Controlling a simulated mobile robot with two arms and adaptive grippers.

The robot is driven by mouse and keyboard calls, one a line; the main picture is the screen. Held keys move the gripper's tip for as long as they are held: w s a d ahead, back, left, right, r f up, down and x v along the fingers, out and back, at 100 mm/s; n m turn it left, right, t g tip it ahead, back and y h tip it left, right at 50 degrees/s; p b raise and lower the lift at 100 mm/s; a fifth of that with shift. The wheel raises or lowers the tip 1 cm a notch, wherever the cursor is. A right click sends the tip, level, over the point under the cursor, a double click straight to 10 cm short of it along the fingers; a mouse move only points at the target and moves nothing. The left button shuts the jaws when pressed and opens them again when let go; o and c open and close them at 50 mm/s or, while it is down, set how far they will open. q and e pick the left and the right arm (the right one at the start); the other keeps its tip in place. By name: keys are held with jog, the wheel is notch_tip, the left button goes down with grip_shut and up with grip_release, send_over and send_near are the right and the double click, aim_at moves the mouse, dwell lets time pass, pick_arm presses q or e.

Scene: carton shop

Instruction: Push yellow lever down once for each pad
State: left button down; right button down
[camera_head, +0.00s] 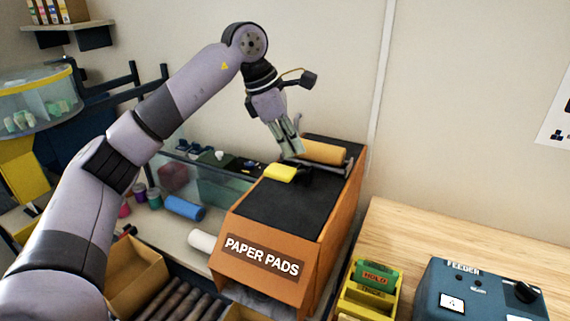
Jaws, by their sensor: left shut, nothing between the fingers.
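The yellow lever (281,173) sticks out over the black top of the orange dispenser (228,262), which is labelled "PAPER PADS". My left gripper (294,155) points down just above and behind the lever, near an orange roller (324,152). Its fingers are shut and empty. I cannot tell whether the fingertips touch the lever. No pad shows clearly in this view. My right gripper is not in view.
A wooden table (420,235) at the right bears a blue feeder box (478,290) and a yellow holder (356,305). Rollers (185,300) and an open cardboard box (135,272) lie front left.

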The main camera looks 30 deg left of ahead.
aim_at(284, 167)
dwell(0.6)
pick_arm(q)
jog(key=shift+s+f+b, duration=0.2)
jog(key=shift+f+b, duration=0.1)
jog(key=shift+f, duration=0.05)
jog(key=shift+s+d+f+b, duration=0.1)
jog(key=shift+s+f+b, duration=0.3)
jog(key=shift+f+b, duration=0.35)
jog(key=shift+s+a+f+b, duration=0.1)
jog(key=shift+s+f+b, duration=0.25)
jog(key=shift+f+b, duration=0.4)
jog(key=shift+s+d+f+b, duration=0.1)
jog(key=shift+s+f+b, duration=0.3)
jog(key=shift+f+b, duration=0.3)
dwell(2.3)
dwell(0.5)
jog(key=shift+w+r+p, duration=0.45)
jog(key=shift+r+p, duration=0.4)
jog(key=shift+p, duration=0.2)
jog(key=shift+w+r+p, duration=0.4)
jog(key=shift+r+p, duration=0.5)
jog(key=shift+p, duration=0.1)
jog(key=shift+w+r+p, duration=0.45)
jog(key=shift+r+p, duration=0.4)
jog(key=shift+p, duration=0.2)
